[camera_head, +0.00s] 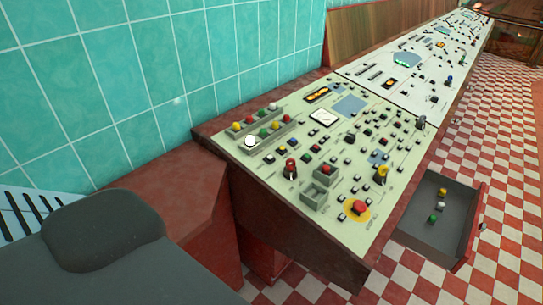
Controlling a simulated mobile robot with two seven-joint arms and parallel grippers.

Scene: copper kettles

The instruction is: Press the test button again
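A pale green control panel (240,158) on a dark red desk fills the middle of the view. It carries many small buttons, and no label is readable, so I cannot tell which is the test button. A red mushroom button on a yellow disc (360,208) sits near the panel's front corner. A rack at the panel's left holds several coloured caps in two rows. Its white cap (250,141) looks bright. A red knob (291,168) and a yellow knob (381,174) stand up from the panel. Neither of my grippers is in view.
A grey drawer (423,239) stands open at the right, with yellow, white and green pieces inside. A small grey box (315,194) sits on the panel. More panels (400,58) continue toward the back right. A teal tiled wall (150,70) stands behind. Checkered floor (505,180) is clear at the right.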

